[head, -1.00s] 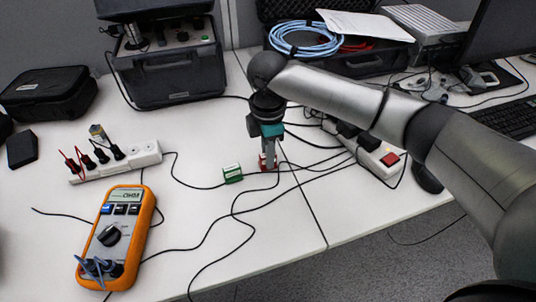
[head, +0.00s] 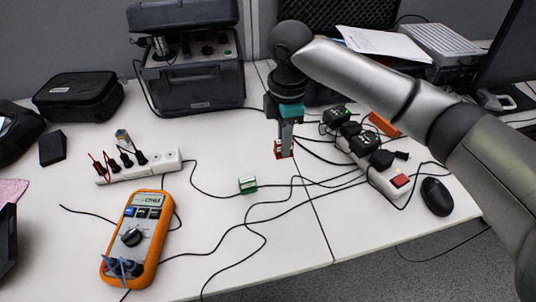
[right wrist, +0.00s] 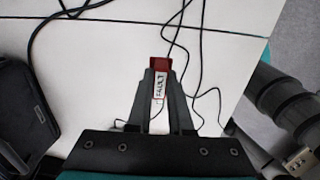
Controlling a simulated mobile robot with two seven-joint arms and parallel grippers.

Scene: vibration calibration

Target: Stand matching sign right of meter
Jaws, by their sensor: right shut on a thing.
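The orange meter (head: 159,240) lies at the front left of the white table in the head view; its small display text is hard to read. My right gripper (head: 285,141) is behind and to the right of the meter, shut on a red sign (head: 280,155). In the right wrist view the red sign (right wrist: 158,64) is between the fingertips (right wrist: 159,82), and its white label reads FAULT. A small green sign (head: 248,187) stands on the table right of the meter; its label is too small to read. My left gripper is not in view.
A white power strip with plugs (head: 168,161) lies behind the meter. Another strip with a red switch (head: 400,181) lies right of my gripper, near a black mouse (head: 437,197). Black cables (head: 262,204) cross the table between. Bare table shows right of the meter.

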